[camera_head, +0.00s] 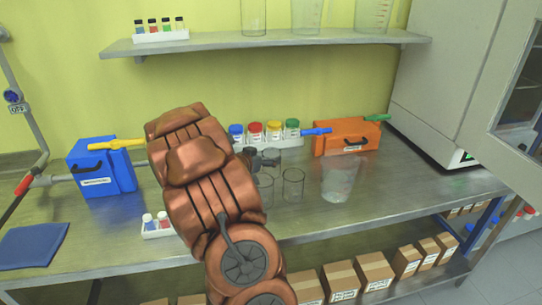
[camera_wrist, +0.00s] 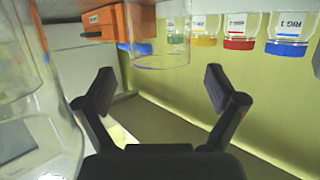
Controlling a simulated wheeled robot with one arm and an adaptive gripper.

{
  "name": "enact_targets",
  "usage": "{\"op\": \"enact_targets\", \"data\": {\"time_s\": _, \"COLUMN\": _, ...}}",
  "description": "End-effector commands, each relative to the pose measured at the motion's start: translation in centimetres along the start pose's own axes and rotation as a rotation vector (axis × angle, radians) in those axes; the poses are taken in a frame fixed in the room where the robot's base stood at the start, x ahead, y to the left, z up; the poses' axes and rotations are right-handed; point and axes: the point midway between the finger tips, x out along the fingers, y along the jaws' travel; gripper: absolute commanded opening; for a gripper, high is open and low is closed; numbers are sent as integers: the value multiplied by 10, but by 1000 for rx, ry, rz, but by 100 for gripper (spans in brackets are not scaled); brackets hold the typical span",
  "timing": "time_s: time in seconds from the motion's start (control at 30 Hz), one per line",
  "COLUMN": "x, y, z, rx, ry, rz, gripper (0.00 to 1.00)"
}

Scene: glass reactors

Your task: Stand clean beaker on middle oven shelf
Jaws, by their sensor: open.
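Two small clear glass beakers stand on the bench, one at the middle (camera_head: 292,186) and one left of it, partly behind my arm (camera_head: 264,192). A larger clear vessel (camera_head: 340,180) stands to their right. I cannot tell which is clean. My gripper is open and empty in the wrist view (camera_wrist: 158,88); in the head view it is mostly hidden behind my arm. The wrist picture is upside down; a clear glass (camera_wrist: 160,48) shows beyond the fingers, apart from them, and a larger glass (camera_wrist: 30,55) fills the left edge. The pale oven (camera_head: 445,75) is at right; its shelves are hidden.
An open-looking windowed door (camera_head: 518,110) juts out at right. Colour-lidded jars (camera_head: 255,132), an orange case (camera_head: 346,136) and a blue case (camera_head: 100,168) stand along the back. A wall shelf (camera_head: 260,43) holds glassware. Bare bench lies at front right.

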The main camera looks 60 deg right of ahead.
Motion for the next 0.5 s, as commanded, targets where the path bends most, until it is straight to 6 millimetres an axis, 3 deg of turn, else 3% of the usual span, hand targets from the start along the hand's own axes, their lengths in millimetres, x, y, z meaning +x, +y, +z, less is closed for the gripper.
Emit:
{"op": "enact_targets", "data": {"time_s": 0.2, "x": -31, "y": -2, "z": -1, "rx": 3, "ry": 2, "rz": -5, "gripper": 94}}
{"op": "enact_targets", "data": {"time_s": 0.5, "x": -51, "y": -1, "z": -1, "rx": 2, "ry": 1, "rz": -2, "gripper": 94}}
